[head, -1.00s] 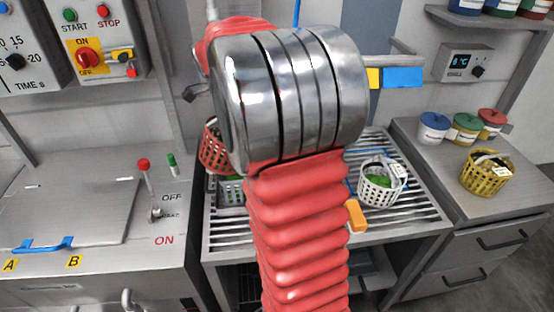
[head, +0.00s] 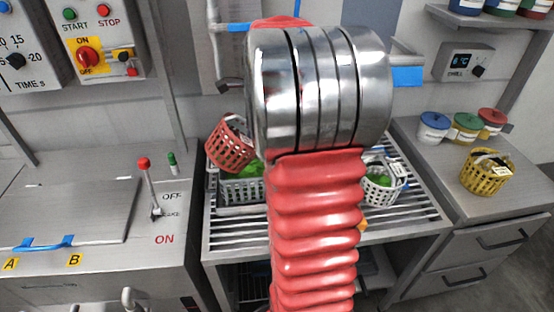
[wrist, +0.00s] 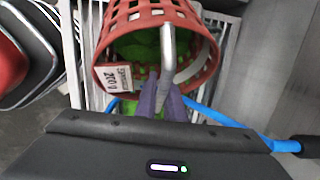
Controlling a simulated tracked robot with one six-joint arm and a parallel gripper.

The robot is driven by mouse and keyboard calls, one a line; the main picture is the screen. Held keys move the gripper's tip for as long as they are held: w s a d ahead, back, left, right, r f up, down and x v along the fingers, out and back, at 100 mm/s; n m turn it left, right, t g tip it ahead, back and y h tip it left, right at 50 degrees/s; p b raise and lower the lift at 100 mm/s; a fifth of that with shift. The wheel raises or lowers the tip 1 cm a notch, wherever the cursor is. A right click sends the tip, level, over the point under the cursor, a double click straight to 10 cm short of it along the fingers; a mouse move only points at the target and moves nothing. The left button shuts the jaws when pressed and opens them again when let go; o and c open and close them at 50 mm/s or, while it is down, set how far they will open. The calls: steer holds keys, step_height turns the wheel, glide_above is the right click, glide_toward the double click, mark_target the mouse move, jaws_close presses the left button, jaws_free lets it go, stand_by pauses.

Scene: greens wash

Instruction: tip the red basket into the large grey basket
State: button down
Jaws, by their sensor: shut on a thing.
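The red basket (head: 230,148) hangs tilted above the large grey basket (head: 240,192) on the slatted drainer, left of my arm. In the wrist view, the red basket (wrist: 108,50) shows a white tag and green leaves inside. My gripper (wrist: 163,88) is shut on its grey handle (wrist: 168,45). In the head view my gripper is hidden behind my arm. Greens (head: 252,170) show at the top of the grey basket. Whether they lie in it or are falling from the red one, I cannot tell.
A white basket (head: 370,193) with greens stands on the drainer (head: 225,236), partly behind my arm. A yellow basket (head: 484,178) and several lidded jars stand on the right counter. A red-knobbed lever (head: 148,180) stands on the left unit.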

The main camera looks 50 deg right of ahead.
steer(key=shift+s+d+f+t+y, duration=0.1)
steer(key=shift+d+f+t+y, duration=0.1)
steer(key=shift+d+t+y, duration=0.15)
steer(key=shift+s+d+r+m+t+y, duration=0.1)
steer(key=shift+s+d+r+t+y, duration=0.1)
steer(key=shift+t+y, duration=0.35)
steer(key=shift+s+d+r+m+t+y, duration=0.1)
steer(key=shift+s+d+r+t+y, duration=0.15)
steer(key=shift+y, duration=0.5)
steer(key=shift+s+d+r+m+t+y, duration=0.1)
steer(key=shift+d+r+t+y, duration=0.1)
steer(key=shift+t+y, duration=0.35)
steer(key=shift+s+d+r+m+t+y+b, duration=0.15)
steer(key=shift+s+d+t+y+b, duration=0.2)
steer(key=shift+d+t+y, duration=0.45)
steer(key=shift+s+d+f+m+t+y+b, duration=0.15)
steer(key=shift+s+d+t+y, duration=0.35)
steer(key=shift+y, duration=0.55)
steer(key=shift+s+d+r+m+t+y+b, duration=0.1)
steer(key=shift+s+d+t+y+b, duration=0.25)
steer(key=shift+d+t+y, duration=0.45)
steer(key=shift+s+a+y, duration=0.1)
steer(key=shift+a+y, duration=0.1)
steer(key=shift+y, duration=0.15)
steer(key=shift+w+a+r+g+h, duration=0.1)
steer(key=shift+w+a+g+h, duration=0.2)
steer(key=shift+g+h, duration=0.35)
steer(key=shift+w+a+g+h, duration=0.2)
steer(key=shift+a+g+h, duration=0.25)
steer(key=shift+h, duration=0.3)
